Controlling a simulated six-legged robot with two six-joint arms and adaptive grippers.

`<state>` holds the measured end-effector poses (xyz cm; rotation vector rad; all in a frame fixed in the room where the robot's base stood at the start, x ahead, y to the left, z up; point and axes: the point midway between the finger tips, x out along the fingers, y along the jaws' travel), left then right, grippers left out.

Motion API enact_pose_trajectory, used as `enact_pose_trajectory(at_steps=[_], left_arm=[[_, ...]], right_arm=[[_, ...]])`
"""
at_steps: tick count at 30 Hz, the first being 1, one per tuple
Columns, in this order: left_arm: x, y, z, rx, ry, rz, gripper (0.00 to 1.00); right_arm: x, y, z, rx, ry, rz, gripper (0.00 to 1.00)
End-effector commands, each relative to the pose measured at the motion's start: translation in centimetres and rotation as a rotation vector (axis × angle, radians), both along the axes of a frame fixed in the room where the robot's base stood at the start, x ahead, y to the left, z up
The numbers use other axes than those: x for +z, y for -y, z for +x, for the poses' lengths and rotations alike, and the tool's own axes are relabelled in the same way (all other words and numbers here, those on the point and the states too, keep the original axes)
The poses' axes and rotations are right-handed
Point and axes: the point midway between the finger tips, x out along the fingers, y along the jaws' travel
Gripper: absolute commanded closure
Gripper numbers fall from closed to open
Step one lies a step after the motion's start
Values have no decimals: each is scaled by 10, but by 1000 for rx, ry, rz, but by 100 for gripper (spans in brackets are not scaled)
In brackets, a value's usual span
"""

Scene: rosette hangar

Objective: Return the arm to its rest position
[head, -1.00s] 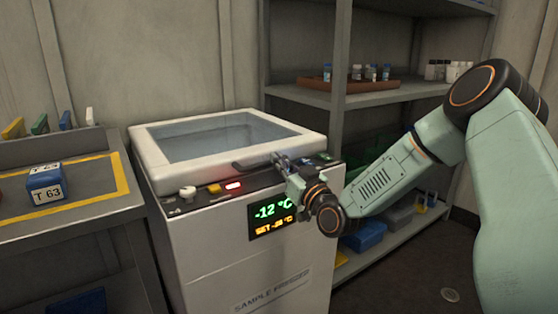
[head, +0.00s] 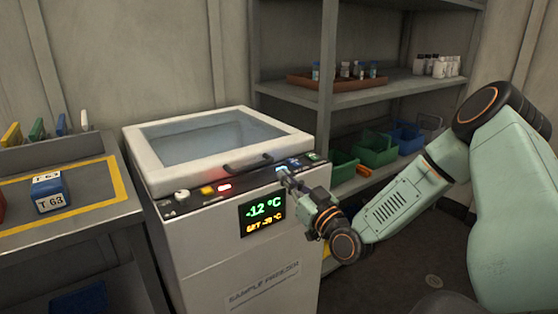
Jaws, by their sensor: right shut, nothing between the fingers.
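My right arm (head: 395,205) comes in from the right side of the head view. My right gripper (head: 286,178) is shut and empty, close to the right part of the freezer's front control strip. I cannot tell whether its tips touch the panel. The sample freezer (head: 215,240) is a white chest with a glass-topped lid (head: 215,140), which is closed. Its display (head: 262,214) reads -12 °C in green, with an orange SET line below. My left gripper is not in the view.
A blue block marked T 63 (head: 48,192) sits on the yellow-edged bench (head: 100,205) at left. Grey shelves (head: 400,90) behind hold a brown tray (head: 338,80) of vials, white bottles (head: 440,66) and green bins (head: 375,149). Floor is open at lower right.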

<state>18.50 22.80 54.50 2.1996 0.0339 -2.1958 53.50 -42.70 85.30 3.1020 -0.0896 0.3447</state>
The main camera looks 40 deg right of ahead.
Motion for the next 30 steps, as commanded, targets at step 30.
enact_pose_trajectory(at_steps=[30], left_arm=[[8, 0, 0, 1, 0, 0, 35]], right_arm=[[-152, -94, -55, 43, -737, 424, 100]])
